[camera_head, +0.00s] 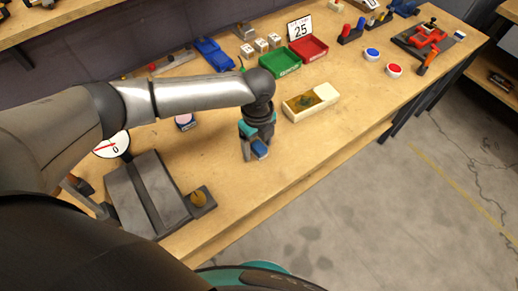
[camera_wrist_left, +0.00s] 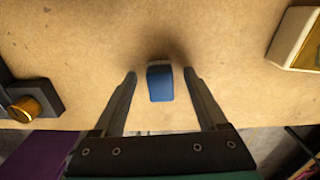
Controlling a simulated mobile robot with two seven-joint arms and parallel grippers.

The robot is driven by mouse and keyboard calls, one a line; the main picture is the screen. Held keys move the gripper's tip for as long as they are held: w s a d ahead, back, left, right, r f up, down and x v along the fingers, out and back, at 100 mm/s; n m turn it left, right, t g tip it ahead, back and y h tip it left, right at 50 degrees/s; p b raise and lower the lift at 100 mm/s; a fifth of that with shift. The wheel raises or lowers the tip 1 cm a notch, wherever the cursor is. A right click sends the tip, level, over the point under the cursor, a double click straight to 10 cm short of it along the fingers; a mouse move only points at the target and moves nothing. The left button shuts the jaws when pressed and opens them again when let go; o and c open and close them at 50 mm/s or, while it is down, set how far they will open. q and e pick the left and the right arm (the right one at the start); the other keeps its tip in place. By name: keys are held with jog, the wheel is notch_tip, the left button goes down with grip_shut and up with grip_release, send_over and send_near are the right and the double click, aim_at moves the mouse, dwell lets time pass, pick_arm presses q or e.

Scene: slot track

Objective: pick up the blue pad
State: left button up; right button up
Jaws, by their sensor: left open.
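The blue pad (camera_head: 260,148) is a small blue block on the wooden bench near its front edge, partly hidden by my gripper in the head view. My left gripper (camera_head: 254,155) points down over it. In the left wrist view the blue pad (camera_wrist_left: 160,83) lies between the two open fingers of my left gripper (camera_wrist_left: 160,78), with a gap on each side. A paler strip shows at its far end. My right gripper is not in view.
A cream box with a brass-coloured top (camera_head: 311,102) stands to the right. A dark grey block (camera_head: 148,194) and a brass knob on a dark base (camera_head: 198,198) are to the left. Green (camera_head: 279,61) and red bins (camera_head: 308,48) stand behind. Bare bench surrounds the pad.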

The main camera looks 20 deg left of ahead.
pick_arm(q)
jog(key=shift+c, duration=0.2)
grip_shut()
dwell(0.4)
